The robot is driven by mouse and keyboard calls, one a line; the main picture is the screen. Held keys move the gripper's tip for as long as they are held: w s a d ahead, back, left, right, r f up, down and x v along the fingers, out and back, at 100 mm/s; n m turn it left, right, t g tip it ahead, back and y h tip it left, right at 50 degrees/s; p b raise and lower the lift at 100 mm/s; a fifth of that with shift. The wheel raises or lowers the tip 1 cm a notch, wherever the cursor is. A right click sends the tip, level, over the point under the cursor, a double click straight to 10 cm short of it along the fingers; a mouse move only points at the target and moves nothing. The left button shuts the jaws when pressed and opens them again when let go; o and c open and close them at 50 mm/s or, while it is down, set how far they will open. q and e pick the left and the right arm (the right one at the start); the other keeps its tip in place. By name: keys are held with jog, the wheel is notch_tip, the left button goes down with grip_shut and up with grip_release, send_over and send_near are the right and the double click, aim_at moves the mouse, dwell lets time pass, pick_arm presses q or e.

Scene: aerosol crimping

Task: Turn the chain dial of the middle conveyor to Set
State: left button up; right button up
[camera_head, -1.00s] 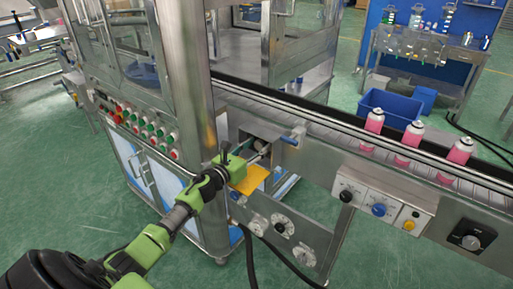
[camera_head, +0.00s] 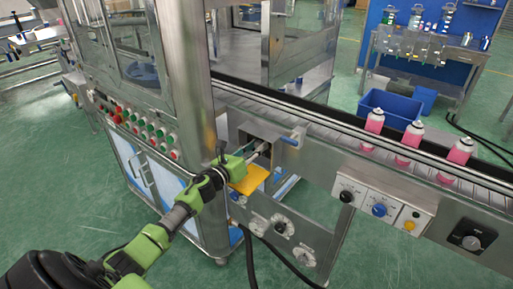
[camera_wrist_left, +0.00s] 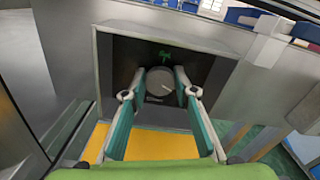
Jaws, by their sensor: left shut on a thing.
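The chain dial (camera_wrist_left: 160,82) is a round grey knob with a pale pointer line, on the dark back wall of a recess in the conveyor side. A green mark shows above it. The pointer slants toward the lower right in the left wrist view. My left gripper (camera_wrist_left: 160,75) reaches into the recess with one finger on each side of the dial, shut on it. In the head view the left gripper (camera_head: 262,149) enters the recess opening, and the dial is hard to make out there. My right gripper is not in view.
A yellow flap (camera_head: 252,180) hangs open below the recess. A blue-handled latch (camera_head: 291,139) is at its right. A control box (camera_head: 382,208) with knobs, more dials and pink cans (camera_head: 407,143) line the conveyor. The machine's steel post (camera_head: 196,110) stands close to my left arm.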

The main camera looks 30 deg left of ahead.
pick_arm(q)
jog(key=n, duration=0.4)
jog(key=shift+a+n, duration=0.1)
jog(key=shift+n, duration=0.2)
jog(key=n+p, duration=0.1)
jog(key=n, duration=0.4)
jog(key=shift+a+n, duration=0.1)
jog(key=shift+n, duration=0.2)
jog(key=n+p, duration=0.1)
jog(key=n, duration=0.4)
jog(key=shift+f, duration=0.15)
jog(key=n+p, duration=0.1)
jog(key=n, duration=0.4)
jog(key=shift+f+n, duration=0.15)
jog(key=shift+n, duration=0.15)
jog(key=o, duration=1.1)
jog(key=s, duration=0.8)
jog(key=s+a, duration=0.1)
jog(key=s, duration=0.3)
